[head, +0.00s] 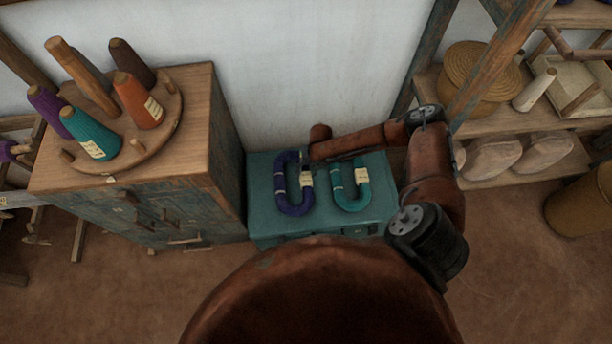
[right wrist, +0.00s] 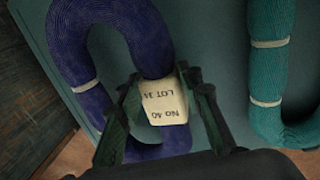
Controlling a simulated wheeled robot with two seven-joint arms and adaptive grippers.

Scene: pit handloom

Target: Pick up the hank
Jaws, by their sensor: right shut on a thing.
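A dark purple-blue hank (head: 281,186), bent in a loop with a pale paper label, lies on a teal chest top (head: 318,222). A teal hank (head: 351,200) with its own label lies to its right, apart from it. My right gripper (head: 306,172) reaches in from the right to the purple hank's right side. In the right wrist view its fingers (right wrist: 164,88) sit on both sides of the purple hank (right wrist: 72,45) at the label, which reads "No 40 LOT 34". The gripper is shut on this hank. The teal hank (right wrist: 268,75) is clear of the fingers. My left gripper is not in view.
A wooden cabinet (head: 226,150) stands close on the left, higher than the chest, with a round rack (head: 170,125) of yarn cones. Shelves (head: 515,118) with a basket (head: 478,75) stand at the right. A white wall is behind the chest.

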